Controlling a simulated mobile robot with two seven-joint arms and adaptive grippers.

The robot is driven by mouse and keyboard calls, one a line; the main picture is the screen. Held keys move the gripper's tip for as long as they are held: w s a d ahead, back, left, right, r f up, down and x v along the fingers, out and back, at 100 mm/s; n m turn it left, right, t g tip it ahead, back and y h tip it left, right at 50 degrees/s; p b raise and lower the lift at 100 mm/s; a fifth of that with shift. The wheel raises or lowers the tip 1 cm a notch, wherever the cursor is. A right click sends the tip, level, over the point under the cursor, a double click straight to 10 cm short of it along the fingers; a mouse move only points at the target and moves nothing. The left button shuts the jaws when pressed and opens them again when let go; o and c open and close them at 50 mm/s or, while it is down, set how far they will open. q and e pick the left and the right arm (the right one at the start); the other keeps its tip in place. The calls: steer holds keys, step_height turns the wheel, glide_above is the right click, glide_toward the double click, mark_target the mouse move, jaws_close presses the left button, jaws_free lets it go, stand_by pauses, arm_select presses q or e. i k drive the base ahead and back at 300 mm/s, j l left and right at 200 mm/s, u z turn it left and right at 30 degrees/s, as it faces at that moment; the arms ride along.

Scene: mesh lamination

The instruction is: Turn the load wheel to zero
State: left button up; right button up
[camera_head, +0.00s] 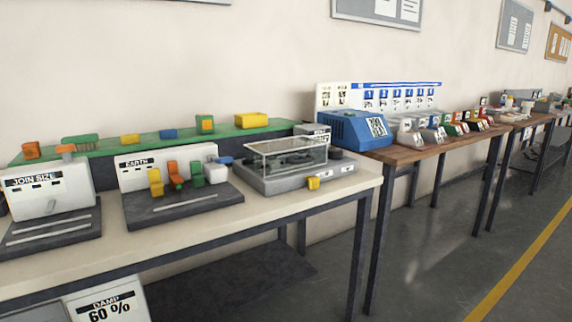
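No part labelled as a load wheel can be made out in the head view. A grey instrument (285,184) with a clear glass-like case (284,150) stands at the right end of the near cream bench. A small yellow knob-like part (313,183) sits on its front edge. Dark parts inside the case are too small to tell apart. Neither of my grippers is in view.
The cream bench (270,212) also holds an "EARTH" stand (140,177) with coloured blocks and a "JOIN SIZE" stand (52,190). A wooden bench (410,153) with a blue box (345,128) adjoins at right. Grey floor (420,240) is clear in front.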

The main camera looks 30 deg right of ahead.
mark_target(334, 153)
steer(key=z, duration=1.35)
steer(key=l+u, duration=0.1)
steer(key=l, duration=0.1)
